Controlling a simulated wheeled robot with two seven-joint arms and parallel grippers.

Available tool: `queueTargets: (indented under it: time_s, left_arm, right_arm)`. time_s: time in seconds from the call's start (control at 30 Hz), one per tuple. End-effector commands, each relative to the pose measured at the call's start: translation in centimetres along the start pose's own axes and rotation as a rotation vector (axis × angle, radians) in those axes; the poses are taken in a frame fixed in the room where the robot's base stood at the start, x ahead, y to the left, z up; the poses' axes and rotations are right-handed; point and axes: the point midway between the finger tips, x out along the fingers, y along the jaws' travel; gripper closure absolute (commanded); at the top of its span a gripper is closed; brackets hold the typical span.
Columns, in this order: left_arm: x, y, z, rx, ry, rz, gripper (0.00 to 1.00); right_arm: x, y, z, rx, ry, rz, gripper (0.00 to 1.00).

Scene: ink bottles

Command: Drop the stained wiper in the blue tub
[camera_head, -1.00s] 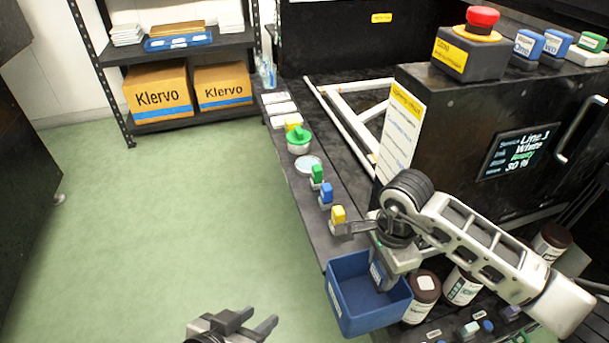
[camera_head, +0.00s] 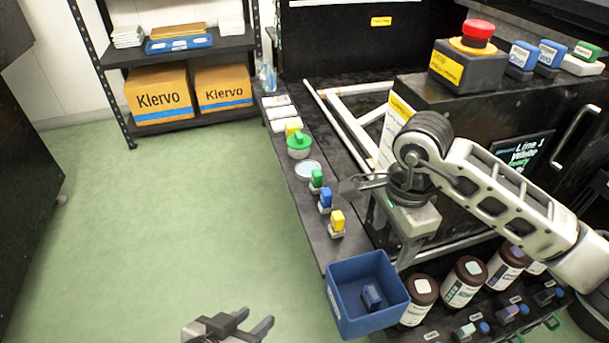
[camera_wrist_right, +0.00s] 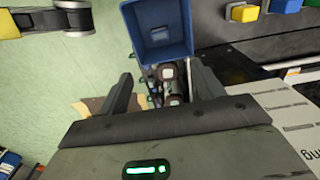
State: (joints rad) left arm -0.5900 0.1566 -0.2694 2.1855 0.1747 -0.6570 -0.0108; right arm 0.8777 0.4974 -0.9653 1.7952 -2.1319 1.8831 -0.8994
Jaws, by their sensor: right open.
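The blue tub (camera_head: 338,312) stands at the front end of the dark bench; it also shows in the right wrist view (camera_wrist_right: 186,40). A small blue block-like piece, apparently the wiper (camera_head: 371,297), lies inside on the tub's floor. Stains on it are too small to make out. My right gripper (camera_head: 388,240) is open and empty, above and behind the tub, clear of the piece. Its spread fingers also show in the right wrist view (camera_wrist_right: 163,88). My left gripper (camera_head: 254,324) is open and empty over the floor, left of the tub.
Green (camera_head: 317,180), blue (camera_head: 326,200) and yellow (camera_head: 337,222) handled pieces stand along the bench edge. Several brown bottles (camera_head: 419,300) stand right of the tub. A black machine with a red button (camera_head: 478,32) is behind. The green floor at left is clear.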

Motion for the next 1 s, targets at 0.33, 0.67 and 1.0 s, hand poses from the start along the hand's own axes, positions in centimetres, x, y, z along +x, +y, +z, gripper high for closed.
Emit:
queueTargets:
  time_s: [0.33, 0.67, 1.0]
  left_arm:
    - [-1.1, -0.3, -1.0, 0.001, 0.026, -0.018, 0.64]
    - [-1.1, -0.3, -1.0, 0.001, 0.028, -0.018, 0.64]
    - [-3.8, 0.2, -4.1, -0.005, 0.057, -0.033, 0.64]
  right_arm:
    - [-4.5, 0.0, 0.0, 0.000, 0.000, 0.000, 0.33]
    - [-4.6, 0.0, 0.0, 0.000, -0.001, 0.001, 0.33]
    - [-8.5, 0.0, 0.0, 0.000, -0.001, 0.000, 0.33]
